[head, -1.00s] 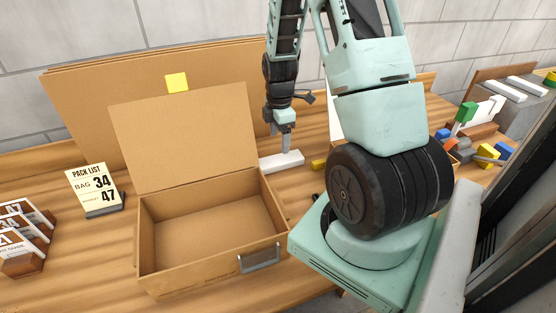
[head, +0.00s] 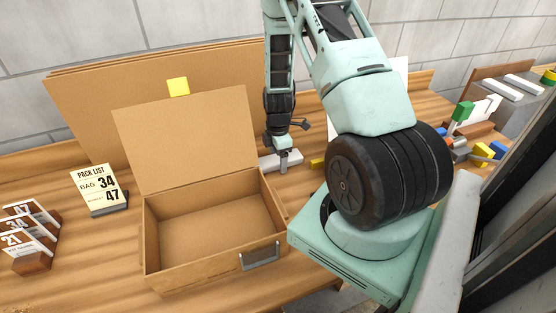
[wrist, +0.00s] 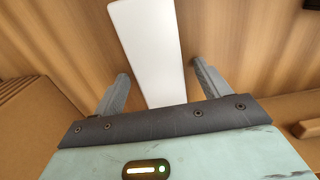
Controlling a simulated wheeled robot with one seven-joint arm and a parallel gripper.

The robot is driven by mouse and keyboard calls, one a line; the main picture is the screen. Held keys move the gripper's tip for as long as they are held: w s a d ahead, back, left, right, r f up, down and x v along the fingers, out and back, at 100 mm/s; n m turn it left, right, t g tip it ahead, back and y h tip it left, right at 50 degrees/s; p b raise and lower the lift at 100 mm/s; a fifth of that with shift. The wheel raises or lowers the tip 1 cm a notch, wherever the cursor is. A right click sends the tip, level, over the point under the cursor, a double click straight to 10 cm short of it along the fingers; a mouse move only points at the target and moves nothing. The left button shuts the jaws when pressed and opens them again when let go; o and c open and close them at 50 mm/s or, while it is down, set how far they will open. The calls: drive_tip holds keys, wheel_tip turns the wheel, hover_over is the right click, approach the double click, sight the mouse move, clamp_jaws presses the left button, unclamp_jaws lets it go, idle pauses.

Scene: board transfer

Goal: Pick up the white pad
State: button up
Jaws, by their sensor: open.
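The white pad (head: 270,163) is a flat, long white block lying on the wooden table, just right of the open cardboard box. My gripper (head: 284,164) is lowered at the pad, with its fingers pointing down. In the wrist view the pad (wrist: 150,45) runs between the two open fingers of my gripper (wrist: 160,88), one finger on each side with a gap to the pad. The pad's near end is hidden behind the gripper's body.
The open cardboard box (head: 160,270) stands close left of the pad, its lid upright. A pack list card (head: 97,188) stands at left. Several coloured blocks (head: 484,152) lie at far right.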

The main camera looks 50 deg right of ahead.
drive_tip(key=shift+c, duration=0.2)
drive_tip(key=c, duration=1)
